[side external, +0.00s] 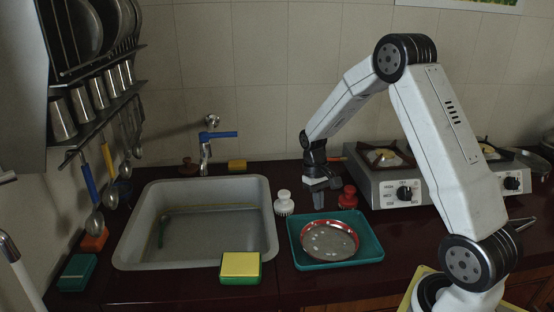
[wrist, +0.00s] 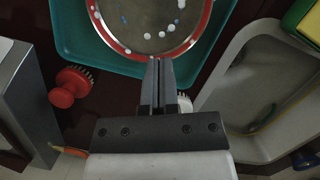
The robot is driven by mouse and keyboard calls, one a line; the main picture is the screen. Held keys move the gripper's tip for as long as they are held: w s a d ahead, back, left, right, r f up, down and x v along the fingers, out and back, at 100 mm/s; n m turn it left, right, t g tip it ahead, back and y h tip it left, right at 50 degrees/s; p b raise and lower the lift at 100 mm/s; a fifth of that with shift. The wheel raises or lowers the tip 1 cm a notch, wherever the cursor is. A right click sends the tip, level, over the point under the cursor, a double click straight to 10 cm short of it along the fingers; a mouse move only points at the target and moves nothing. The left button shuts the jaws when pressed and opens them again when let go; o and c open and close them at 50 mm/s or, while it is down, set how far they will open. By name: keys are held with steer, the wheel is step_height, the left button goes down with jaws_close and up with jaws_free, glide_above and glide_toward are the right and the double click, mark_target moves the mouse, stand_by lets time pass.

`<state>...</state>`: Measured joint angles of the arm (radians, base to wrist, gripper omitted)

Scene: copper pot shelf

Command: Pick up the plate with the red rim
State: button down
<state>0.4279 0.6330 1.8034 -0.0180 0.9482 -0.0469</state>
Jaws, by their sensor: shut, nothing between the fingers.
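The plate with the red rim (side external: 328,241) lies in a teal tray (side external: 304,263) on the dark counter. Its grey face carries several whitish spots. In the wrist view the plate (wrist: 158,28) is at the top, cut off by the frame edge, in the teal tray (wrist: 66,30). My gripper (side external: 318,204) is above the counter by the tray's back edge, behind the plate. In the wrist view my gripper (wrist: 158,64) is shut and empty, its fingertips appearing just at the plate's red rim. I cannot tell whether they touch it.
A white brush (side external: 284,204) and a red brush (side external: 348,197) stand behind the tray. A sink (side external: 133,222) lies left, with a yellow-green sponge (side external: 240,266) at its front edge. A stove (side external: 364,178) stands at the back right.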

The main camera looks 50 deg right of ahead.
glide_toward(314, 232)
steer(key=w+d+r, duration=0.1)
steer(key=w+r, duration=0.1)
steer(key=w, duration=0.1)
steer(key=shift+w+d+r, duration=0.15)
steer(key=shift+w+r, duration=0.05)
steer(key=shift+w, duration=0.05)
steer(key=shift+f, duration=0.15)
steer(key=shift+x, duration=4.9)
steer(key=shift+s, duration=0.15)
steer(key=shift+s+a, duration=0.3)
steer(key=shift+s, duration=0.45)
steer(key=shift+s+a, duration=0.25)
steer(key=shift+s, duration=0.45)
steer(key=a+v, duration=0.1)
steer(key=v, duration=0.9)
steer(key=shift+d, duration=0.5)
